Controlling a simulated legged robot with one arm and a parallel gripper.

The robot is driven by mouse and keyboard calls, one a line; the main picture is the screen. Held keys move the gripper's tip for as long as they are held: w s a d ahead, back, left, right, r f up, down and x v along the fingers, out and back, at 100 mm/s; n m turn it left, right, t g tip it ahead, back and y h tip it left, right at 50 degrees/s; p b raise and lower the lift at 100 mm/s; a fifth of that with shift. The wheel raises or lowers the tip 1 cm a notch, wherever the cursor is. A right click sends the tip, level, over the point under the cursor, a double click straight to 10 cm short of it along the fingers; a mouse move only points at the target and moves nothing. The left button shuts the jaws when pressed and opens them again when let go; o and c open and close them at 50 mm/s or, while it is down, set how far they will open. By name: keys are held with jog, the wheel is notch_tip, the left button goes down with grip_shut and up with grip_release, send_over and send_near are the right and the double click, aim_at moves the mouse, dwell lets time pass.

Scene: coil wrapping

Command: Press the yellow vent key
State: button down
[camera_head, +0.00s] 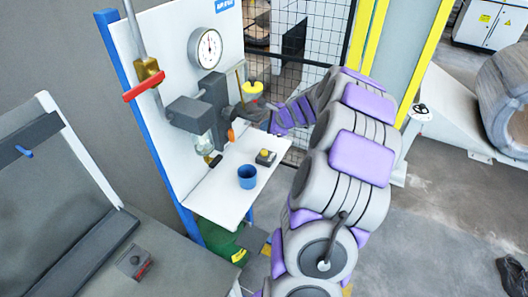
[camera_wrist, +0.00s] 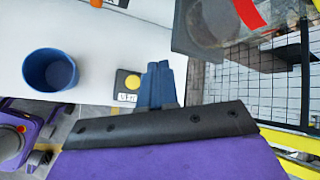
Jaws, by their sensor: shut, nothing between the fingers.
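The yellow vent key (camera_head: 265,157) is a round yellow button on a small dark box on the white shelf. In the wrist view the yellow button (camera_wrist: 132,82) shows with a small white label below it. My gripper (camera_wrist: 159,66) shows there as two blue fingers close together, shut and empty. They appear just right of the key box in the picture; whether they touch it I cannot tell. In the head view my arm reaches in from the lower right toward the panel, and the fingertips are not clearly visible.
A blue cup (camera_head: 247,176) stands on the white shelf (camera_head: 215,196), left of the key. A gauge (camera_head: 205,48), a grey valve block and a red handle (camera_head: 144,86) are on the panel behind. A wire fence (camera_head: 285,65) stands beyond.

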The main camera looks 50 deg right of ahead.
jog(key=a, duration=0.2)
jog(key=b, duration=0.6)
send_over(265, 154)
jog(key=d, duration=0.2)
notch_tip(265, 154, down, 5)
jog(key=shift+w+a+f, duration=0.1)
jog(key=shift+a+f, duration=0.05)
jog(key=shift+f, duration=0.05)
jog(key=shift+a+f+b, duration=0.8)
jog(key=shift+a+f, duration=0.15)
jog(key=shift+f, duration=0.05)
jog(key=shift+a+f, duration=0.1)
jog(key=shift+f, duration=0.4)
jog(key=shift+d+f, duration=0.3)
jog(key=shift+d, duration=0.6)
jog(key=shift+a+r, duration=0.25)
jog(key=shift+a, duration=0.55)
jog(key=shift+d+f, duration=0.2)
jog(key=shift+d, duration=0.45)
jog(key=shift+a+r, duration=0.15)
jog(key=shift+a, duration=0.35)
